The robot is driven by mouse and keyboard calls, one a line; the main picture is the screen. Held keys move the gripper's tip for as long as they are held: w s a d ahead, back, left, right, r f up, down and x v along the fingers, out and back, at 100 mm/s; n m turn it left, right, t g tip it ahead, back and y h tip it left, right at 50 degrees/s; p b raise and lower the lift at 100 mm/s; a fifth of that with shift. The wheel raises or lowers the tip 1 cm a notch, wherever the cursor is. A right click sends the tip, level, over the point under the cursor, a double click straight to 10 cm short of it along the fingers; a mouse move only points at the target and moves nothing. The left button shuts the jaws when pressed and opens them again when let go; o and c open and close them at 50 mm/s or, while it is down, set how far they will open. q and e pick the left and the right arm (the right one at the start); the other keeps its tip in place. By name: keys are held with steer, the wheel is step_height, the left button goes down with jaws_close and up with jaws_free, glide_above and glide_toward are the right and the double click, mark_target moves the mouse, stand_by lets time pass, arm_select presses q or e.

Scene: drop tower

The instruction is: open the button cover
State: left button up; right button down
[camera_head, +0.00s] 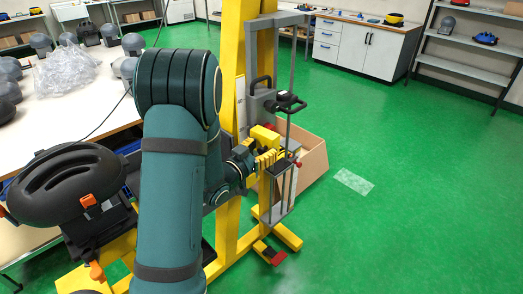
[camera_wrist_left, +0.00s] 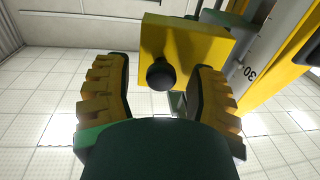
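The button cover looks to be the yellow box (camera_head: 263,137) on the drop tower's yellow post; it sits just above my left gripper in the head view. In the left wrist view the yellow cover (camera_wrist_left: 195,42) is ahead, with a round black knob (camera_wrist_left: 160,74) on its near face. My left gripper (camera_head: 270,160) has its fingers apart. In the left wrist view the knob lies between the two fingers (camera_wrist_left: 160,85), with a visible gap on each side. I cannot tell whether the cover is open. The button is not clearly visible. My right gripper is not in view.
The yellow post (camera_head: 233,75) and grey rail frame (camera_head: 291,75) stand close around my left gripper. A cardboard box (camera_head: 312,160) is on the floor behind. A black helmet (camera_head: 70,190) with orange clips is at left. Open green floor (camera_head: 420,200) lies to the right.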

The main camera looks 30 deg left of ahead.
arm_select(q)
steer(key=shift+s+f, duration=0.1)
steer(key=s+a, duration=0.1)
steer(key=s, duration=1)
steer(key=shift+s, duration=0.35)
